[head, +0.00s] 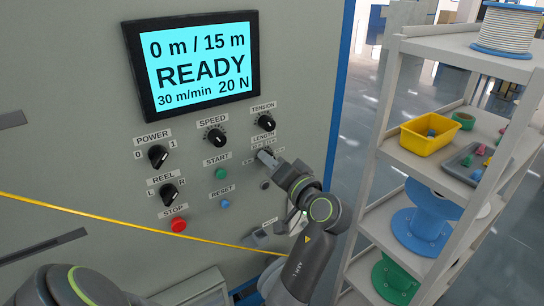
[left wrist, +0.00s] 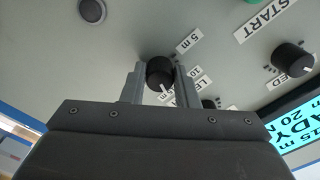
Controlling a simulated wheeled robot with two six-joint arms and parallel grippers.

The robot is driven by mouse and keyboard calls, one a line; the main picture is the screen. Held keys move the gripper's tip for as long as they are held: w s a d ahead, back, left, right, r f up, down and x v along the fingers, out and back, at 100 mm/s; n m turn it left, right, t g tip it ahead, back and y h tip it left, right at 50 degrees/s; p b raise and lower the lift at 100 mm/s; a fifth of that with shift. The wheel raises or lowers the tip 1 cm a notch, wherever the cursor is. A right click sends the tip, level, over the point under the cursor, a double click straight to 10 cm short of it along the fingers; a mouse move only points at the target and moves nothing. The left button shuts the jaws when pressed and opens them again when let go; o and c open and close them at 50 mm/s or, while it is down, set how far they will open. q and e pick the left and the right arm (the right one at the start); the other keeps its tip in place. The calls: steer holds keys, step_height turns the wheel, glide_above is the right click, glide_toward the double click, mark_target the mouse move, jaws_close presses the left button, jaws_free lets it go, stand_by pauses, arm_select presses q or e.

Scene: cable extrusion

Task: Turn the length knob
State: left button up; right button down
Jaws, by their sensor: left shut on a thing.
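The length knob (left wrist: 160,74) is a small black dial. In the left wrist view it sits between the two grey fingers of my left gripper (left wrist: 159,88), which is shut on it. A white mark shows on the knob's side nearest the gripper body, and a "5 m" label is beside it. In the head view my left gripper (head: 266,157) reaches the panel just under the "LENGTH" label (head: 264,138), and hides most of the knob. The screen (head: 199,62) reads "0 m / 15 m READY 30 m/min 20 N". My right gripper is not in view.
Close by are the tension knob (head: 266,122), speed knob (head: 217,137), green start button (head: 221,173), blue reset button (head: 225,203) and red stop button (head: 179,225). A yellow cable (head: 110,217) crosses low before the panel. A shelf rack (head: 391,150) with spools and bins stands right.

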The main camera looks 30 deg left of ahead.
arm_select(q)
steer(key=shift+r+m+p, duration=0.1)
steer(key=shift+m+p, duration=0.35)
steer(key=shift+m, duration=0.35)
steer(key=o, duration=1)
